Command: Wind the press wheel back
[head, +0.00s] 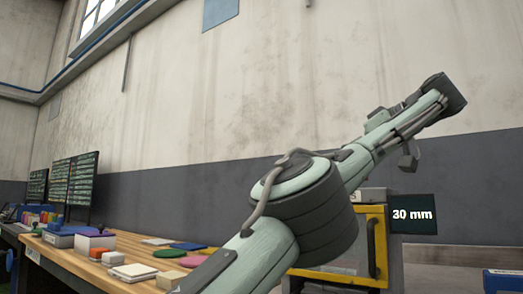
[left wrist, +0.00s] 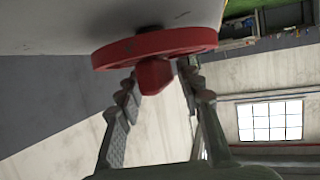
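The press wheel (left wrist: 200,42) is a red disc near the top of the left wrist view, seen nearly edge-on. It has a dark hub behind it. A red handle knob (left wrist: 153,76) sticks out from the wheel towards my left gripper (left wrist: 160,80). The two fingers stand apart on either side of the knob, with a visible gap on the right side. I cannot tell whether the left finger touches it. The wheel is not visible in the head view, where one of my arms crosses the middle. My right gripper is not in view.
A wooden bench (head: 92,268) with blocks and flat coloured pieces stands at the left, with dark monitors (head: 75,185) behind. A yellow-framed cabinet (head: 377,212) and a "30 mm" sign (head: 413,214) stand behind my arm. A blue box (head: 503,281) is at the lower right.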

